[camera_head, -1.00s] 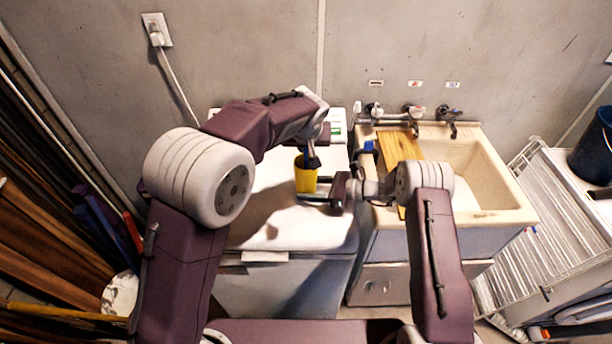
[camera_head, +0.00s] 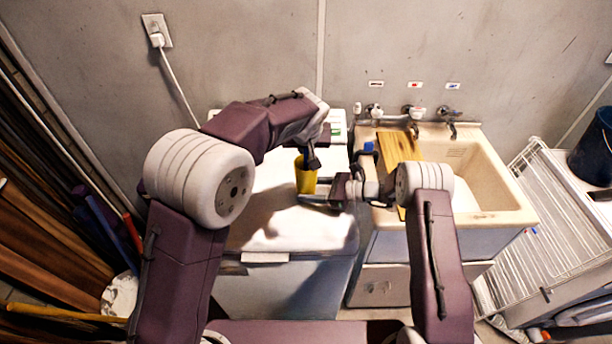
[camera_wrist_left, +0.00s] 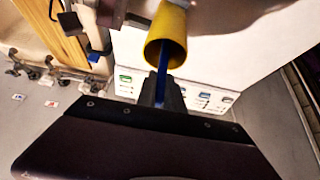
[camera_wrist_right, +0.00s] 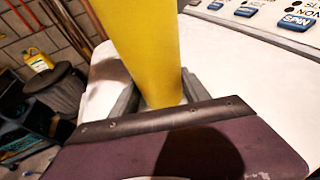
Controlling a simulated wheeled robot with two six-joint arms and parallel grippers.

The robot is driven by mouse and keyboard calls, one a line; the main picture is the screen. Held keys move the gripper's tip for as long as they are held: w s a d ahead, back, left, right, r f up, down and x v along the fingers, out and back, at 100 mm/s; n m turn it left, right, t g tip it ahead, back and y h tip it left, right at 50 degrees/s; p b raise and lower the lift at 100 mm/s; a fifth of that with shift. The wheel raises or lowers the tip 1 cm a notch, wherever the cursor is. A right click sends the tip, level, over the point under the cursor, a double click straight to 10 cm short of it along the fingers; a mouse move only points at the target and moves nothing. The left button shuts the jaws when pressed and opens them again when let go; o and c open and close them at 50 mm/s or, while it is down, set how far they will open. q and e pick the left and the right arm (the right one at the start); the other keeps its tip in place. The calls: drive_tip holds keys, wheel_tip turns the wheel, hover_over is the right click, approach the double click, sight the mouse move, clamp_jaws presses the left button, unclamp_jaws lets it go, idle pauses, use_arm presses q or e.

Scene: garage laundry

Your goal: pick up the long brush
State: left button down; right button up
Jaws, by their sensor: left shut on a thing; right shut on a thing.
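A yellow cup (camera_head: 306,176) is over the white machine top, and my right gripper (camera_head: 312,194) is shut on it from the right. In the right wrist view the yellow cup (camera_wrist_right: 145,45) fills the space between the fingers. My left gripper (camera_head: 312,160) is at the cup's mouth. In the left wrist view it is shut on a thin blue handle (camera_wrist_left: 162,58) that runs into the yellow cup (camera_wrist_left: 168,30). This looks like the long brush; its other end is hidden inside the cup.
The white washing machine (camera_head: 285,225) stands beside a beige sink (camera_head: 480,185) with a wooden board (camera_head: 400,148) and taps behind. A small blue item (camera_head: 368,147) is near the board. A wire rack (camera_head: 550,220) and a dark bucket (camera_head: 592,148) are at right.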

use_arm(q)
drive_tip(key=shift+r, duration=0.1)
wheel_tip(320, 180, up, 18)
idle(0.5)
use_arm(e)
drive_tip(key=o, duration=1.1)
drive_tip(key=shift+c, duration=0.2)
